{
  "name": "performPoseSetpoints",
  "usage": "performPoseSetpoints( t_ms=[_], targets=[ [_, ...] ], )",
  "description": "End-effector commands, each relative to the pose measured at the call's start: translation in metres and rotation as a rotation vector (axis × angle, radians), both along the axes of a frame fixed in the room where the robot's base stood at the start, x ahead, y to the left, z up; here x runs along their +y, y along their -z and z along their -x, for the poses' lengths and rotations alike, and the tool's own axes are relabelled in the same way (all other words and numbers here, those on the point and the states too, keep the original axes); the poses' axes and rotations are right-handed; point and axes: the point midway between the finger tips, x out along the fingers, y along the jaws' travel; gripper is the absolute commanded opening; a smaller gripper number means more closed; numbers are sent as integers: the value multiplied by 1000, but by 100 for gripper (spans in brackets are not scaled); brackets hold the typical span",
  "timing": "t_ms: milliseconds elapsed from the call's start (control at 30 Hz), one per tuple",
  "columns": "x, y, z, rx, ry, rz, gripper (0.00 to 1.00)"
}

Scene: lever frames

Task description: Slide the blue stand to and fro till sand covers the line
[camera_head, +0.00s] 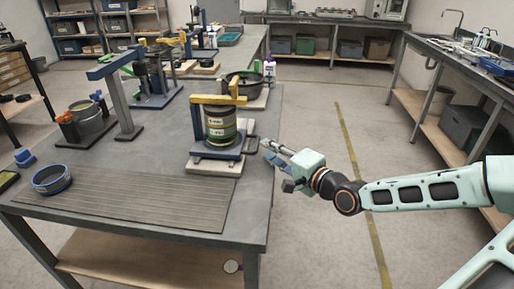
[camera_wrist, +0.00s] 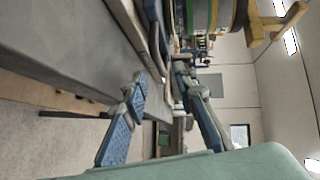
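The blue stand (camera_head: 215,150) is on the near right part of the grey table, on a pale base block (camera_head: 212,168). It has a yellow frame (camera_head: 219,100) and holds a dark round container (camera_head: 220,124) with a pale label band. I cannot make out sand or a line. A dark loop handle (camera_head: 251,145) sticks out on the stand's right side. My gripper (camera_head: 268,150) is just right of the handle at the table edge. In the wrist view its fingers (camera_wrist: 160,85) are apart, with the handle (camera_wrist: 158,40) ahead of them; I cannot tell whether they touch it.
A ribbed mat (camera_head: 125,198) and a blue-rimmed bowl (camera_head: 52,179) lie at the table's near left.

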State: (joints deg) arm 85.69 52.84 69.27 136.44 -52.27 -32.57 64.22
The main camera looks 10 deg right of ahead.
Motion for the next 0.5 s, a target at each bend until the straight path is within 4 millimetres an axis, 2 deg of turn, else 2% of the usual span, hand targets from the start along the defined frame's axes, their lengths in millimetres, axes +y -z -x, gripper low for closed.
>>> performPoseSetpoints(
  t_ms=[300, 500],
  targets=[
    [21, 9, -40, 0, -1, 2, 26],
    [27, 10, -53, 0, 0, 1, 26]
  ],
)
